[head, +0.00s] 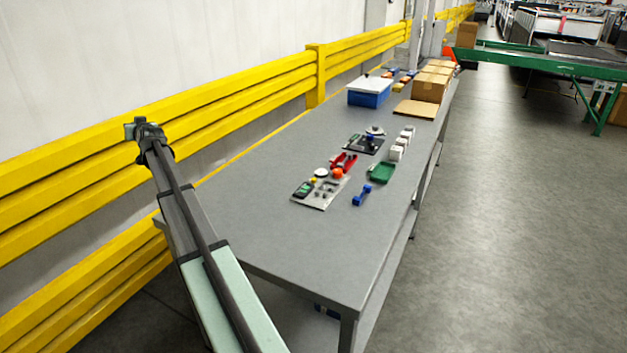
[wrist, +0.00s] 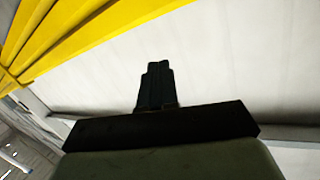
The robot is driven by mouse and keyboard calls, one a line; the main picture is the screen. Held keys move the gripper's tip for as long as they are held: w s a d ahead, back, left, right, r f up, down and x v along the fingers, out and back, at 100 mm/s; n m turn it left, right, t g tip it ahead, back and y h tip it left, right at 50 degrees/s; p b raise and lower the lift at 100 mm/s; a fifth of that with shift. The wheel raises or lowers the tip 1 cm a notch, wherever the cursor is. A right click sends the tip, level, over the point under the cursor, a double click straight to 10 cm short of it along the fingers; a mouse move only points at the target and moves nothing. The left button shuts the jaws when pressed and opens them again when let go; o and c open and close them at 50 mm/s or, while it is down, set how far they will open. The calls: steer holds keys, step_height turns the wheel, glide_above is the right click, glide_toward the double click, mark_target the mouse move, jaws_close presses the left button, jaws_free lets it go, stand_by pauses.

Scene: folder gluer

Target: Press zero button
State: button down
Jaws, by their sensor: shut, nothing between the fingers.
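No button can be clearly read as the zero button; labels are too small in the head view. A grey panel (head: 322,201) lies on the table with a small dark unit with a green face (head: 303,188) on it. Behind it is a dark plate (head: 362,146) with a round pale disc (head: 375,131) at its back. My gripper (wrist: 157,68) shows in the wrist view as dark fingers close together, shut and empty, in front of the pale wall. In the head view my arm reaches up left of the table, well away from these objects, and the fingers are not clear.
Near the panel on the grey table (head: 280,245) are an orange ball (head: 338,173), red parts (head: 345,160), a green tray (head: 381,173), a blue dumbbell-shaped piece (head: 362,195) and white blocks (head: 397,151). Yellow rails (head: 230,100) run along the left wall. The table's near end is bare.

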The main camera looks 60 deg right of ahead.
steer(key=s+d+f+m+g, duration=0.2)
steer(key=s+d, duration=0.8)
steer(key=d, duration=0.1)
steer(key=s+d+f+m+g, duration=0.2)
steer(key=s+d, duration=0.8)
steer(key=d, duration=0.1)
steer(key=s+d+f+m+g, duration=0.1)
steer(key=s+d+f, duration=0.1)
steer(key=s, duration=0.8)
steer(key=s+d+f+m+g+y, duration=0.1)
steer(key=s+d, duration=0.4)
steer(key=s, duration=0.5)
steer(key=s+d+f+m+g+y, duration=0.1)
steer(key=s+d+f, duration=0.3)
steer(key=s, duration=0.7)
steer(key=shift+d+f, duration=0.1)
glide_above(316, 181)
steer(key=shift+f, duration=4.35)
steer(key=shift+f, duration=0.9)
steer(key=shift+r, duration=0.9)
